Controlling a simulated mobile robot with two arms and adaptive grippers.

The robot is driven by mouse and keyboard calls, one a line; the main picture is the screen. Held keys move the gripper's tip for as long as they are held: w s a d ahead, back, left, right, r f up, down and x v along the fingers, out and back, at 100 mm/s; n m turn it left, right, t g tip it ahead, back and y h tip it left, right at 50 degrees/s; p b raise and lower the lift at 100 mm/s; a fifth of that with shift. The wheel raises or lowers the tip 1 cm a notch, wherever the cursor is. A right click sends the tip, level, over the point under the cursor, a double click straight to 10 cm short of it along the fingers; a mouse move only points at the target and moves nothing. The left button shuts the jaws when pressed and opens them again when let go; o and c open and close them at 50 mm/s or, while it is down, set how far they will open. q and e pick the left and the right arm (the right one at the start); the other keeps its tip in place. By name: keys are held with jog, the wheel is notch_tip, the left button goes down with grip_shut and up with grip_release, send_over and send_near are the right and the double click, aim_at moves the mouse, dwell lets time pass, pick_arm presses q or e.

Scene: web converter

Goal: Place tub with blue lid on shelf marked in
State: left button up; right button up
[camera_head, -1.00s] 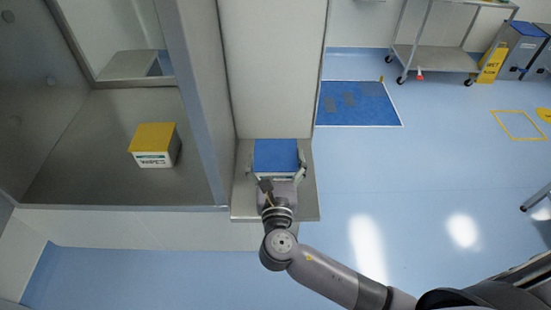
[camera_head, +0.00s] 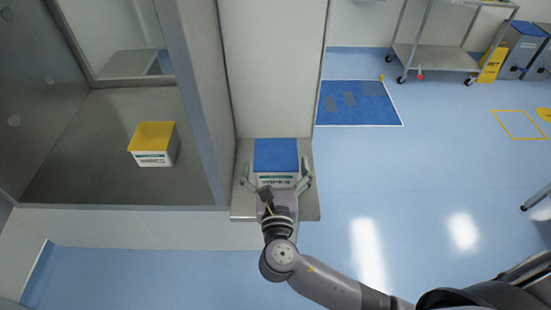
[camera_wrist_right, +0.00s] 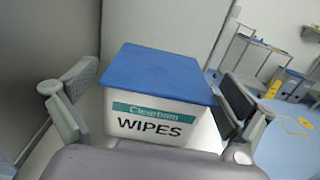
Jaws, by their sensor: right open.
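The white tub with a blue lid (camera_head: 276,156) stands upright on a narrow grey metal shelf (camera_head: 302,208) against a white panel. In the right wrist view the tub (camera_wrist_right: 155,122) shows a "Cleanroom WIPES" label facing me. My right gripper (camera_head: 276,178) is open, its fingers spread to either side of the tub's near end. In the wrist view the right gripper's fingers (camera_wrist_right: 158,100) stand apart from the tub, with a gap on the left side; on the right the gap looks small. Any shelf marking is not visible. My left gripper is not in view.
A white tub with a yellow lid (camera_head: 154,143) stands inside the metal chamber (camera_head: 90,185) at left, beyond an upright wall. A trolley (camera_head: 435,58), a yellow sign (camera_head: 492,62) and bins (camera_head: 524,48) stand at the back right. The blue floor at right is mostly clear.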

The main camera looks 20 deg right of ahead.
jog(key=b+v, duration=0.1)
jog(key=v, duration=0.9)
